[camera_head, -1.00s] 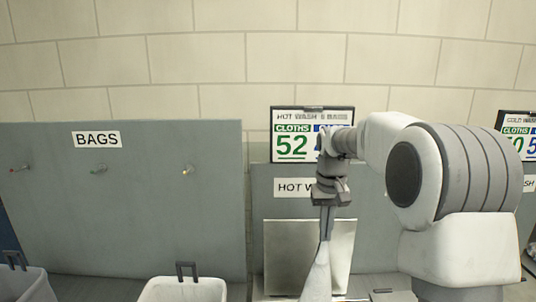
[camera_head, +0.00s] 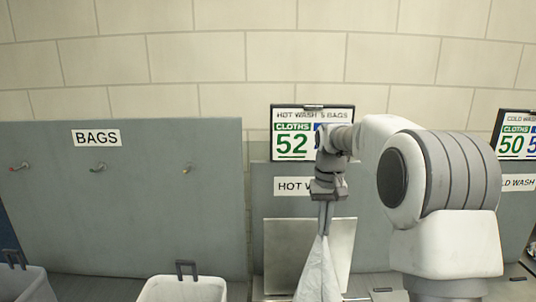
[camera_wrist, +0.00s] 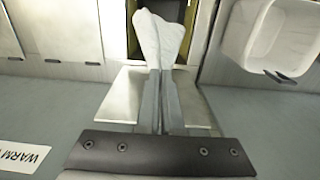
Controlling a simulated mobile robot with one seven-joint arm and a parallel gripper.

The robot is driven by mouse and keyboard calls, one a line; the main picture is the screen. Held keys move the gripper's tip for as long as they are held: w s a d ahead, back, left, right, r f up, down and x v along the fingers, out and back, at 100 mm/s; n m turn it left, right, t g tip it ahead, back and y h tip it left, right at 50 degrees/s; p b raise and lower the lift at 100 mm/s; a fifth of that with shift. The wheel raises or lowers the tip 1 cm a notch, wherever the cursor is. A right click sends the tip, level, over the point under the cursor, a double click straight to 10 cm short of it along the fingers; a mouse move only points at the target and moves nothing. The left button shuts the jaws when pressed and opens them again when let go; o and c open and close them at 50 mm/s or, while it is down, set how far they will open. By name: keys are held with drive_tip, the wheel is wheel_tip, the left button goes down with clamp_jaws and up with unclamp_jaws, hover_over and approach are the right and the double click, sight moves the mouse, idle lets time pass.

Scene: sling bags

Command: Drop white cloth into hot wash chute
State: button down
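A white cloth (camera_head: 318,274) hangs from my gripper (camera_head: 325,220) in front of the hot wash station. My gripper is shut on the cloth's top, and the cloth widens downward. The wrist view shows the cloth (camera_wrist: 158,36) pinched at the ends of the two closed fingers (camera_wrist: 160,80). In that view the cloth lies over a dark opening with yellowish sides (camera_wrist: 134,32), partly hidden by the cloth. The hot wash label (camera_head: 288,187) is partly covered by my arm. A metal plate (camera_head: 285,250) stands behind the cloth.
A panel marked BAGS (camera_head: 97,139) has several hooks. A white bin (camera_head: 182,290) stands at the bottom, left of the cloth, and another bin (camera_head: 25,284) is at the far left. The hot wash display (camera_head: 292,142) reads 52; the cold wash display (camera_head: 514,148) reads 50.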

wheel_tip(320, 180, down, 29)
drive_tip(key=b, duration=1.7)
drive_tip(key=shift+f, duration=0.15)
unclamp_jaws()
idle(0.9)
wheel_tip(320, 180, up, 6)
drive_tip(key=p, duration=0.4)
drive_tip(key=shift+f, duration=0.25)
wheel_tip(320, 180, up, 18)
drive_tip(key=shift+f+p, duration=0.25)
drive_tip(key=shift+p, duration=0.2)
